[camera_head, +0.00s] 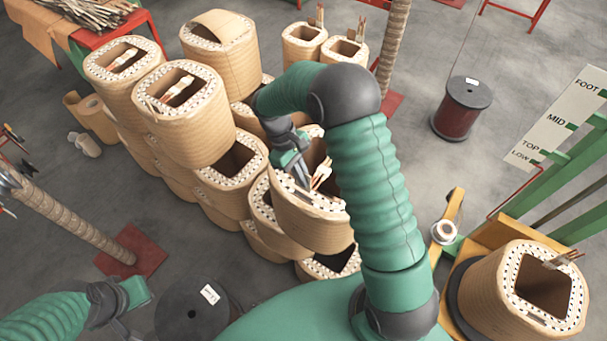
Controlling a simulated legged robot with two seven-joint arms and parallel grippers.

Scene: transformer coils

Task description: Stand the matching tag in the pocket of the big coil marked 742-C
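Several big tan coils with square openings stand stacked in the middle and left, such as one coil (190,128) and another coil (222,52). No 742-C marking is readable, and I cannot make out a tag. My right gripper (301,180) points down at the near rim and opening of a coil (312,222) at the right end of the stack. Copper leads stand beside its fingers. Its fingertips are small and partly hidden, so I cannot tell whether it holds anything. My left gripper (132,308) is low at the left, away from the coils.
A coil (490,295) sits at the lower right, near a sloping board (560,118) lettered FOOT, MID, TOP, LOW. Dark spools stand on the floor, one at the bottom (190,315) and another at the right (464,110). Wrapped posts (75,220) rise from red bases.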

